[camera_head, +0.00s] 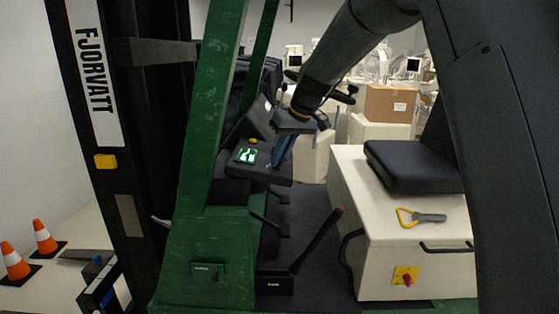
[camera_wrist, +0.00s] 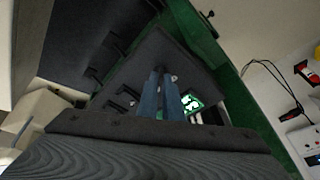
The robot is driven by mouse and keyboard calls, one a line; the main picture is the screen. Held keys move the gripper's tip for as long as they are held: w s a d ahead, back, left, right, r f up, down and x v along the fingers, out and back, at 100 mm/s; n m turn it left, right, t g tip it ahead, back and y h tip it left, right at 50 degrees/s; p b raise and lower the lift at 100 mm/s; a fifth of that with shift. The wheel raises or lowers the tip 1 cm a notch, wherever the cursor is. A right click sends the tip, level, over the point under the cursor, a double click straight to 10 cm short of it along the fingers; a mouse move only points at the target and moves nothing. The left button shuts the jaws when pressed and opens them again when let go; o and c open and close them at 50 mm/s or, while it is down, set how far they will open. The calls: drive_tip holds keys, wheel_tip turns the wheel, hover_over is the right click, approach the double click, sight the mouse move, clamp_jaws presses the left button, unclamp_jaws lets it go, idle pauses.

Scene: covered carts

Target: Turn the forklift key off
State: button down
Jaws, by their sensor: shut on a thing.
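The forklift's dark dashboard (camera_head: 230,168) sits behind the green mast post, with a lit green display (camera_head: 246,155) on it. The dashboard (camera_wrist: 185,62) and display (camera_wrist: 191,103) also show in the wrist view. My gripper (camera_head: 276,166) reaches down to the dashboard's right part. In the wrist view my gripper's two blue fingers (camera_wrist: 161,70) are close together at the panel, shut on the key. The key itself is mostly hidden between the fingertips. A small pale bit shows beside the right fingertip. I cannot tell which way the key is turned.
The green mast post (camera_head: 205,130) stands left of the dashboard. A lever with a red tip (camera_head: 318,240) rises from the floor. The pale seat box (camera_head: 375,245) carries a black seat (camera_head: 412,166) and a yellow-handled tool (camera_head: 420,217). Traffic cones (camera_head: 14,262) stand far left.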

drive_tip(key=n+b, duration=0.1)
drive_tip(key=b, duration=0.1)
drive_tip(key=n+b, duration=0.2)
drive_tip(key=shift+w+d+f+g+y, duration=0.1)
drive_tip(key=shift+w+f+g+y, duration=0.1)
drive_tip(key=shift+g+y, duration=0.15)
drive_tip(key=n+b, duration=0.3)
drive_tip(key=shift+g+y, duration=0.25)
drive_tip(key=shift+y, duration=0.1)
drive_tip(key=n+g+b, duration=0.1)
drive_tip(key=n+b, duration=0.2)
drive_tip(key=n, duration=0.2)
drive_tip(key=shift+r, duration=0.2)
drive_tip(key=shift+n+g, duration=0.3)
drive_tip(key=c, duration=1.9)
unclamp_jaws()
drive_tip(key=shift+b+v, duration=0.85)
drive_tip(key=shift+v, duration=3.15)
drive_tip(key=shift+f, duration=0.1)
